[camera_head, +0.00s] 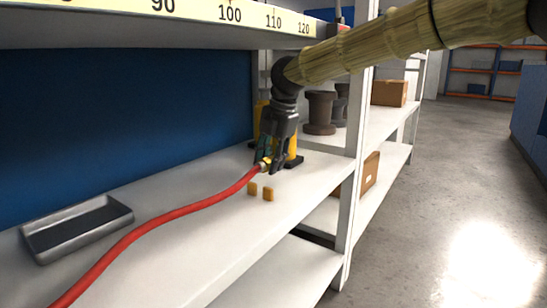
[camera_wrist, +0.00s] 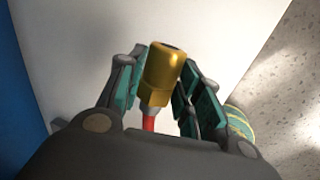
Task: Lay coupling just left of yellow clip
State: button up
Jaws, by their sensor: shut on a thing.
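The brass coupling (camera_head: 264,165) is on the end of a red hose (camera_head: 185,211) that runs along the white shelf. My gripper (camera_head: 268,164) is shut on the coupling near the shelf's right part. In the wrist view the coupling (camera_wrist: 160,75) sits between both fingers, with red hose (camera_wrist: 149,123) below it. Two small yellow blocks, which look like the yellow clip (camera_head: 268,194), stand on the shelf nearer the camera than the gripper, below it in the picture. Whether the coupling touches the shelf cannot be told.
A grey metal tray (camera_head: 78,228) lies on the shelf at left. A yellow stand with a dark base (camera_head: 293,161) is behind my gripper, partly hidden. A shelf post (camera_head: 352,190) rises at right. Dark spools (camera_head: 320,113) stand farther back. Shelf around the blocks is mostly clear.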

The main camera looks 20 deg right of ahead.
jog(key=shift+s+a+p, duration=0.65)
jog(key=shift+s+a, duration=0.75)
jog(key=shift+a, duration=0.35)
jog(key=shift+s+a+p, duration=0.6)
jog(key=shift+s+a, duration=0.75)
jog(key=shift+a, duration=0.45)
jog(key=shift+s+a+p, duration=0.65)
jog(key=shift+s+a, duration=0.75)
jog(key=shift+a, duration=0.35)
jog(key=shift+f, duration=0.15)
jog(key=shift+f+b, duration=0.5)
jog(key=shift+f, duration=2.25)
jog(key=o, duration=1.1)
jog(key=shift+r, duration=0.15)
